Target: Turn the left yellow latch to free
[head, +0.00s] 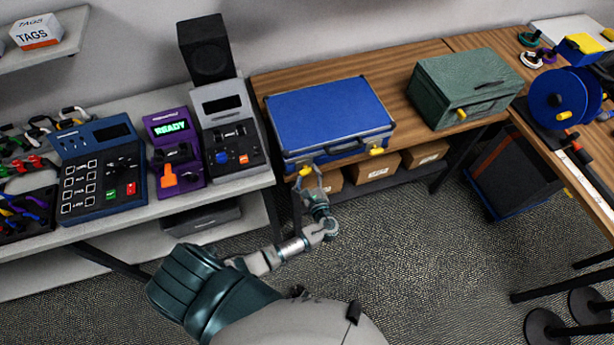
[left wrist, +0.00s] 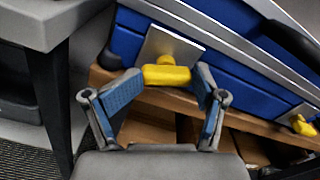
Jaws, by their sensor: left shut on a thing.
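A blue case (head: 328,112) with metal edges lies closed on the wooden bench. Its left yellow latch (head: 305,171) is on the front face, near the left end. In the left wrist view the left yellow latch (left wrist: 166,75) lies crosswise on a metal plate. My left gripper (head: 310,180) is at this latch, with its two fingers at the latch's two ends, shut on it. The right yellow latch (head: 376,151) shows apart from the gripper, also in the left wrist view (left wrist: 304,126). My right gripper is not in view.
A green box (head: 466,88) with a yellow handle stands to the right on the bench. A grey device (head: 228,130) stands left of the case. Cardboard boxes (head: 376,168) sit on the shelf below. The floor in front is clear.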

